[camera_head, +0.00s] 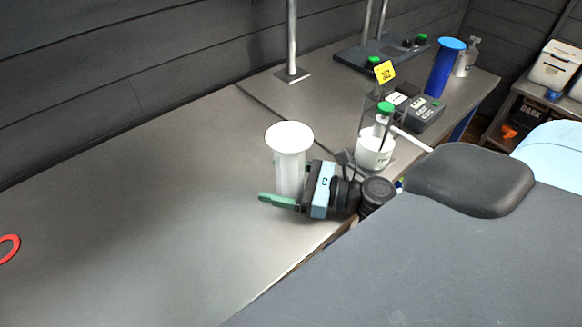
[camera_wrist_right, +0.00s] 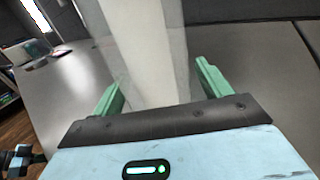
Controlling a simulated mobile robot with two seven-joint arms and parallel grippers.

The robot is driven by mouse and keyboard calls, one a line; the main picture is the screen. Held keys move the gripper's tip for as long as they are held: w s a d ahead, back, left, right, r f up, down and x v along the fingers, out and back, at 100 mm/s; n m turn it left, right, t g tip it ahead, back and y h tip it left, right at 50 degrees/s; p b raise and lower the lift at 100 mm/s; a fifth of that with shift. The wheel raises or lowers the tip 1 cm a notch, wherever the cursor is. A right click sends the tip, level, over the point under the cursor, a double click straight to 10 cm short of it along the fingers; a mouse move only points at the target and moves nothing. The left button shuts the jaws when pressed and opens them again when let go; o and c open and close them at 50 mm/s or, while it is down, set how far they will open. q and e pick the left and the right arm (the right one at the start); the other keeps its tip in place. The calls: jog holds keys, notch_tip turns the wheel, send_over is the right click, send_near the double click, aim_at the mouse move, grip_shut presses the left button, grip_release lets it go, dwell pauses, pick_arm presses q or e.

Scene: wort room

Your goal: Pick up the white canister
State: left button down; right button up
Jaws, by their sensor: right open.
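The white canister (camera_head: 289,140) stands upright on the grey bench, with a wide round white top and a paler, narrower body. My right gripper (camera_head: 284,194) is low beside the canister, its green fingers open. In the right wrist view the canister (camera_wrist_right: 150,50) rises between the two green fingers of the gripper (camera_wrist_right: 160,88), with a gap showing at the right finger. The canister's base is partly hidden by the gripper. My left gripper is not in view.
A white pot with a green-topped bottle (camera_head: 373,152) stands close behind my right wrist. Beyond it are a dark device (camera_head: 420,113), a yellow sign (camera_head: 385,72) and a blue cylinder (camera_head: 444,70). A metal post (camera_head: 292,40) rises at the back. The bench's left side (camera_head: 130,220) is clear, except for a red ring (camera_head: 9,248).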

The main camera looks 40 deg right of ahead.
jog(key=shift+c, duration=1.3)
jog(key=c, duration=1)
jog(key=shift+r, duration=0.15)
